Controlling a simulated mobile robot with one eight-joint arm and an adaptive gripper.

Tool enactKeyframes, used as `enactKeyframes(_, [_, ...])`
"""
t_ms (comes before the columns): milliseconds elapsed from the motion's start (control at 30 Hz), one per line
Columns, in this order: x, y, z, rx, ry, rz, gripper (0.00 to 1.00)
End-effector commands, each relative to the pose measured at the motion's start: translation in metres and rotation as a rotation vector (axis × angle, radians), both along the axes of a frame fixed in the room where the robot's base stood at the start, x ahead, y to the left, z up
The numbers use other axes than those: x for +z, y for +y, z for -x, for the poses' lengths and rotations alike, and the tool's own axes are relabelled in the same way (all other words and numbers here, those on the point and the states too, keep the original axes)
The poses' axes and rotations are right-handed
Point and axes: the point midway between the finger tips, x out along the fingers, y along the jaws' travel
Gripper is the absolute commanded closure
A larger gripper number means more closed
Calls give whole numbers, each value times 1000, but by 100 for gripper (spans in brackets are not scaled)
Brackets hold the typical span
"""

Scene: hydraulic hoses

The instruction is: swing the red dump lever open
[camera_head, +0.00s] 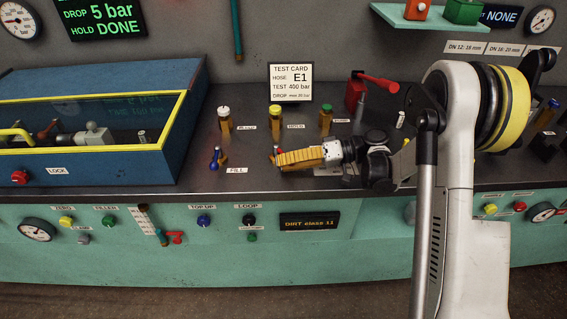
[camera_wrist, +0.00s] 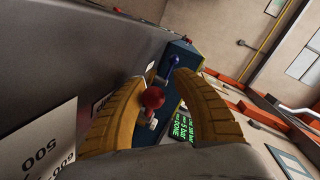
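My gripper (camera_head: 281,160) has yellow ribbed fingers and points left, low over the dark bench top. In the wrist view, the fingers of my gripper (camera_wrist: 168,88) stand apart. A lever with a red ball knob (camera_wrist: 152,98) shows between them, closer to the left finger; I cannot tell whether they touch. In the head view the red knob (camera_head: 277,150) shows just at the fingertips, its base largely hidden by the gripper. Its label is not readable, so I cannot confirm it is the dump lever. A blue lever (camera_head: 215,155) stands to its left near the FILL label.
A blue box (camera_head: 110,170) with a yellow-edged opening stands left. A red handle (camera_head: 377,82) sticks out at the back. Another small red lever (camera_head: 175,237) is on the front panel.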

Motion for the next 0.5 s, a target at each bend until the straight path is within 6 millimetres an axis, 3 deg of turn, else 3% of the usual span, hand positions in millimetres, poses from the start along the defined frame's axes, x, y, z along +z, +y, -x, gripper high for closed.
enactKeyframes(167, [0,-4,0,-2,0,1,66])
enactKeyframes(500, [12,-58,1,-3,0,1,66])
